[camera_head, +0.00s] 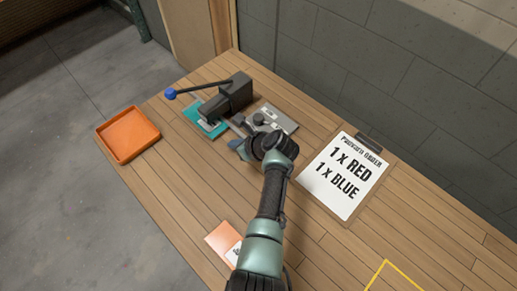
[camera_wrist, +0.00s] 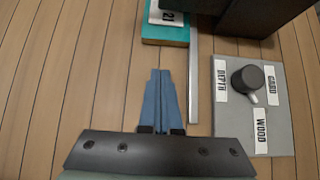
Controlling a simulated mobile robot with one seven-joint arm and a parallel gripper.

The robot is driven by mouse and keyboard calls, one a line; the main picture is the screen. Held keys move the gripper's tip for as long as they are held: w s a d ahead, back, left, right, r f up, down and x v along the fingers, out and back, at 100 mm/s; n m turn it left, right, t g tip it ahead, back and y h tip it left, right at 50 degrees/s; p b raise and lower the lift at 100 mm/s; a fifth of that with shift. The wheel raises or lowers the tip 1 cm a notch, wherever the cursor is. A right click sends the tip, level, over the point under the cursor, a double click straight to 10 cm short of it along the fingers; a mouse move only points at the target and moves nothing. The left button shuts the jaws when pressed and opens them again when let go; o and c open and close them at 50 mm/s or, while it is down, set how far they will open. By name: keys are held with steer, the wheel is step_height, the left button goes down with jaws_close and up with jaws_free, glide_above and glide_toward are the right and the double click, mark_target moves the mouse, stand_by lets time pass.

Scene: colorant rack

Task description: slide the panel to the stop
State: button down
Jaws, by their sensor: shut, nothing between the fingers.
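A teal panel (camera_head: 193,114) with a white label lies on the wooden table, partly under a dark grey block (camera_head: 226,99) with a lever. In the wrist view the teal panel (camera_wrist: 166,34) shows its near edge; its far part is out of frame or hidden by the block. A thin grey rail (camera_wrist: 193,85) runs along the panel's right side. My gripper (camera_wrist: 160,72) has its blue fingers together and empty, pointing at the near edge with a small gap in the picture. I cannot tell contact or height. In the head view my gripper (camera_head: 237,145) is right of the panel. I cannot make out the stop.
A grey plate (camera_wrist: 229,132) with a dark knob (camera_wrist: 247,79) and labels DEPTH, CARD and WOOD lies right of the rail. An orange tray (camera_head: 128,134) stands at the left table edge. An order clipboard (camera_head: 343,176) lies right. My arm partly hides an orange labelled card (camera_head: 222,235).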

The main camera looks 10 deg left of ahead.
steer(key=p+v, duration=0.1)
steer(key=v, duration=0.8)
steer(key=w+d+r+n+t+h, duration=0.1)
steer(key=w+d+r+n+t, duration=0.2)
steer(key=r, duration=0.8)
steer(key=w+d+r+n+t+h, duration=0.15)
steer(key=r+n+t, duration=0.35)
steer(key=r, duration=0.6)
steer(key=w+d+r+n+t+h, duration=0.25)
steer(key=r+n, duration=0.25)
steer(key=r, duration=0.7)
steer(key=s+r+n+t, duration=0.3)
steer(key=r, duration=0.6)
steer(key=s+r+n+t, duration=0.3)
steer(key=s+r, duration=0.1)
steer(key=r, duration=0.4)
steer(key=s+d+r+n+t+h, duration=0.1)
steer(key=s+r+n+t, duration=0.4)
steer(key=s+r, duration=0.8)
steer(key=shift+s+r+n+t+h, duration=0.2)
steer(key=shift+s+n+t+h, duration=0.15)
steer(key=shift+n+h, duration=0.25)
